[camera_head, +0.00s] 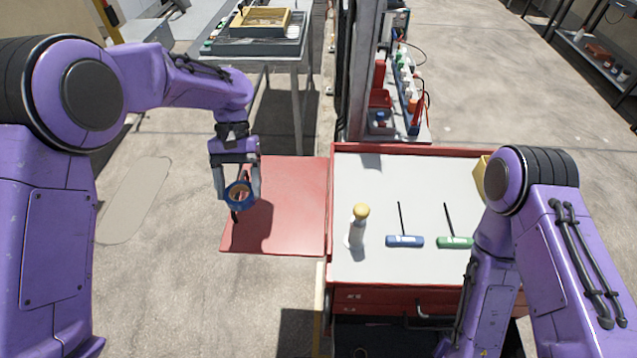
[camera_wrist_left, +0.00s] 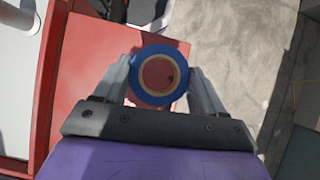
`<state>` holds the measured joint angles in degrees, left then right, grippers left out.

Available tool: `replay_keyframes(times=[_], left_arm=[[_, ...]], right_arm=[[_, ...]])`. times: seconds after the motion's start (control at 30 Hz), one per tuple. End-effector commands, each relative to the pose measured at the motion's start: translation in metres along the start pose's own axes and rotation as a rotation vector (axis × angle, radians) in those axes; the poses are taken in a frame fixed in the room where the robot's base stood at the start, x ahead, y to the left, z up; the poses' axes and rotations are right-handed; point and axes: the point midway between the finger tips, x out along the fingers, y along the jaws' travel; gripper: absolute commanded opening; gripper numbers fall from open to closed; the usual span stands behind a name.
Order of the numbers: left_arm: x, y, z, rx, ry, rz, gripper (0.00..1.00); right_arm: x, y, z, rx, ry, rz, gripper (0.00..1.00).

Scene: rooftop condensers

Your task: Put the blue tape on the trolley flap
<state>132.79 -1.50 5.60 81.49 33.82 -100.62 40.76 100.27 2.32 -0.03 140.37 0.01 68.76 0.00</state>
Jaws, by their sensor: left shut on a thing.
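The blue tape (camera_head: 238,194) is a ring with a tan core. My left gripper (camera_head: 238,188) is shut on it and holds it over the left part of the red trolley flap (camera_head: 290,195). In the left wrist view the tape (camera_wrist_left: 160,98) sits between the two fingers (camera_wrist_left: 160,92), with the red flap (camera_wrist_left: 90,50) behind it. The flap extends from the left side of the red trolley (camera_head: 420,150). How high the tape is above the flap is hard to tell. The fingers of my right gripper are hidden; only its arm shows at the right.
A grey table (camera_head: 262,50) stands behind the flap, and a post with a loaded shelf (camera_head: 405,120) behind the trolley. The flap looks otherwise bare.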

Motion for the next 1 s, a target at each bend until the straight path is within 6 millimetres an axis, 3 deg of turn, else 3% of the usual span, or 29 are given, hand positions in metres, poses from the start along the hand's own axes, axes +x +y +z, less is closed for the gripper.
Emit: replay_keyframes(times=[0.17, 0.3, 0.4, 0.53, 0.67, 0.77, 1.0], left_arm=[[0.007, 0.04, 0.01, -0.324, -0.001, 0.216, 0.4], [0.007, 0.084, 0.031, -0.718, -0.001, 0.47, 0.4], [0.009, 0.106, 0.046, -0.955, 0.0, 0.619, 0.4], [0.012, 0.122, 0.063, -1.205, 0.003, 0.778, 0.4], [0.013, 0.129, 0.07, -1.35, 0.001, 0.869, 0.4], [0.011, 0.125, 0.058, -1.384, -0.004, 0.887, 0.4], [0.0, 0.1, -0.014, -1.384, -0.005, 0.886, 0.4]], right_arm=[[0.021, -0.002, 0.009, -0.001, 0.0, -0.001, 0.0], [0.037, -0.004, 0.016, -0.001, -0.001, -0.001, 0.0], [0.046, -0.004, 0.019, -0.001, -0.001, -0.001, 0.0], [0.056, -0.005, 0.023, -0.001, 0.0, -0.001, 0.0], [0.059, -0.006, 0.025, -0.001, 0.0, -0.001, 0.0], [0.058, -0.005, 0.024, 0.0, 0.0, -0.001, 0.0], [0.053, -0.005, 0.022, 0.0, 0.0, -0.001, 0.0]])
